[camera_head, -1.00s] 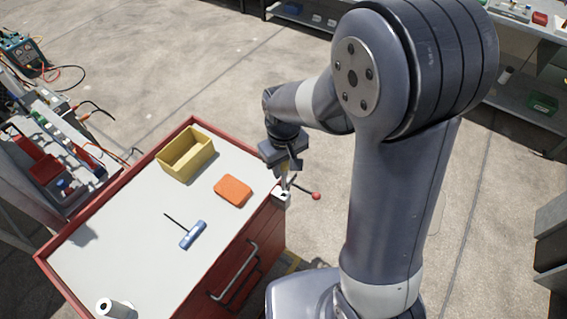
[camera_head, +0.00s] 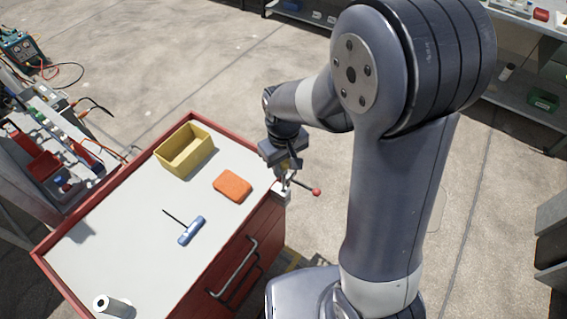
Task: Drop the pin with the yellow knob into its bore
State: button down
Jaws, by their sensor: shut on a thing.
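My gripper (camera_head: 286,168) is at the right corner of the red cart, pointing down just above a small metal fixture (camera_head: 282,197). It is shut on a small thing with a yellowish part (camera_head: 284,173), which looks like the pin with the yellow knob. The jaws and wrist hide most of it. I cannot tell whether the pin's lower end is above the fixture or in it. The fixture has a lever with a red ball (camera_head: 316,192) sticking out to the right. No bore can be made out in the fixture at this size.
A cluttered bench stands at left, with shelving at upper right.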

aim_at(284, 188)
jog(key=shift+f+b, duration=3.4)
jog(key=shift+f, duration=0.85)
jog(key=c, duration=1)
grip_release()
jog(key=shift+r, duration=0.1)
notch_tip(284, 188, up, 11)
jog(key=shift+f, duration=0.15)
notch_tip(284, 188, down, 11)
jog(key=shift+r, duration=0.15)
jog(key=shift+r+p, duration=0.3)
jog(key=shift+p, duration=0.05)
